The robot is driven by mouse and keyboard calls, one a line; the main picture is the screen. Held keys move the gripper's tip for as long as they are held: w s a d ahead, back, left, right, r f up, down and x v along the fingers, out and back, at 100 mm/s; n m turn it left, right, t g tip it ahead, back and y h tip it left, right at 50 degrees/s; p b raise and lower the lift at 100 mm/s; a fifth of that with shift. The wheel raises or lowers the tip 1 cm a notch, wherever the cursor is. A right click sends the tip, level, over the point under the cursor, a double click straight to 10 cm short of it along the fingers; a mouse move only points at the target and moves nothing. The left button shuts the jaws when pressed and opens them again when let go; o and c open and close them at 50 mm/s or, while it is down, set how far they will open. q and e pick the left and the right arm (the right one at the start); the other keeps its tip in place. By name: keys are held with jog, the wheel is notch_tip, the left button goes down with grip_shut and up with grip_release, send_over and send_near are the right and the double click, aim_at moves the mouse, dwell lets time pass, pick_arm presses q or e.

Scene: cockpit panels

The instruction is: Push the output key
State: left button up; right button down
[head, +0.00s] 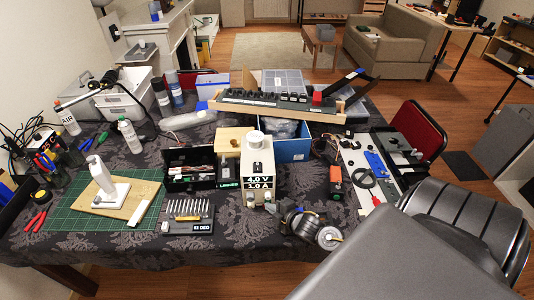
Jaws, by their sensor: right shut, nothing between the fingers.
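A beige bench power supply (257,168) stands at the table's middle, its display reading 4.0 V and 1.0 A. Small round controls show low on its front; the output key is too small to tell apart. My right gripper (284,209) is shut and empty, low beside the front right of the power supply. It is small and dark, with silver round parts behind it. I cannot tell whether it touches anything. My right arm covers the lower right. My left gripper is not in view.
A black box of tools (190,168) and a driver set (187,217) stand left of the supply. A green mat (70,220) lies further left. A blue box (294,150) and a long keyed panel (265,100) are behind. An orange-black tool (336,182) lies right.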

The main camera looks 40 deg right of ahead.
jog(key=shift+s, duration=0.1)
jog(key=shift+s+a+p, duration=0.15)
jog(key=shift+p, duration=0.15)
jog(key=shift+s+a, duration=0.1)
dwell(0.3)
jog(key=shift+s+a+r+p, duration=0.1)
jog(key=shift+s+a+p, duration=0.4)
jog(key=shift+s+a, duration=0.4)
jog(key=shift+s+a+p, duration=0.5)
jog(key=shift+s+a, duration=0.1)
jog(key=shift+s, duration=0.45)
jog(key=shift+s+a, duration=0.35)
jog(key=shift+s, duration=0.1)
